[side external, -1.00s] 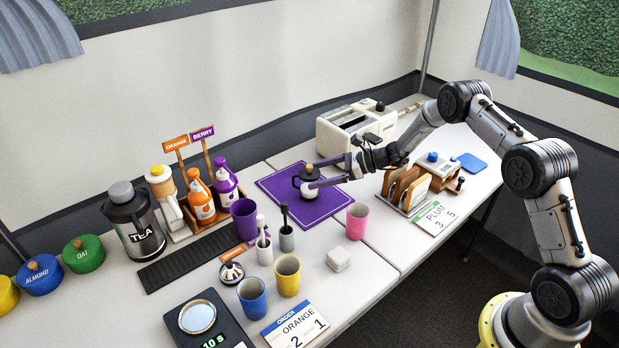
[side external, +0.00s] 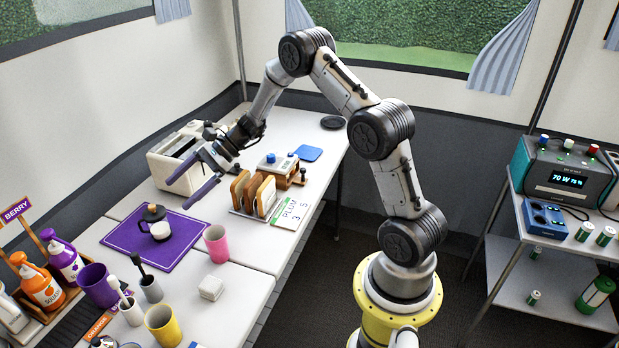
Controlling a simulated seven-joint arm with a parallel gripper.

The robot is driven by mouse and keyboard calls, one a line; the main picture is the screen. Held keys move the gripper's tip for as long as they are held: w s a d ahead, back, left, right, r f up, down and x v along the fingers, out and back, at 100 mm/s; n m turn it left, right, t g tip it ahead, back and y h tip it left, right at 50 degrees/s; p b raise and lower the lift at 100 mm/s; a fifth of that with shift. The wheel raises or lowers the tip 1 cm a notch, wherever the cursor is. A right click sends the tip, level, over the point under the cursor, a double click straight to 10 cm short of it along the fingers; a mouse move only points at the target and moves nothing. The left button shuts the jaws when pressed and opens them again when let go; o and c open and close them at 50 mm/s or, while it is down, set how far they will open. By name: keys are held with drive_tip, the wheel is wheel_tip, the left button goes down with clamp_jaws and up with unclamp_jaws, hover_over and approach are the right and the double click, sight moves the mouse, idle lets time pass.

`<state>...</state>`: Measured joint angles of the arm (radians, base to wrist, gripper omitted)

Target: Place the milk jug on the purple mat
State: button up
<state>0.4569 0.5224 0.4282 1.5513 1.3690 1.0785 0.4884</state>
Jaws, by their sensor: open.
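The milk jug (side external: 160,231), white with a dark band, dark handle and a brown knob on top, stands upright on the purple mat (side external: 191,232). The mat lies flat on the white table. My gripper (side external: 192,189) is open and empty, up and to the right of the jug in the picture. Its two purple fingers are spread and clear of the jug. Nothing hides the jug.
A white toaster (side external: 176,152) stands behind my gripper. A pink cup (side external: 216,243) stands close to the mat's right edge. A purple cup (side external: 98,285) and bottles are at the left.

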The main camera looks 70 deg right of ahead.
drive_tip(key=s+a+r+n+g+h, duration=0.2)
drive_tip(key=s+a+r+n, duration=0.3)
drive_tip(key=s, duration=0.4)
drive_tip(key=s+a+r+n+g+h, duration=0.2)
drive_tip(key=s+a+r+n, duration=0.2)
drive_tip(key=s+r+n, duration=0.4)
drive_tip(key=s+d+r+n+t+h, duration=0.1)
drive_tip(key=s+d+n+h, duration=0.1)
drive_tip(key=s, duration=0.7)
drive_tip(key=s+d+r+n+t+h, duration=0.1)
drive_tip(key=s+d+n+h, duration=0.1)
drive_tip(key=s+n+h, duration=0.2)
drive_tip(key=s+n, duration=0.3)
drive_tip(key=s, duration=0.2)
drive_tip(key=shift+s+d+t, duration=0.3)
drive_tip(key=shift+s, duration=0.05)
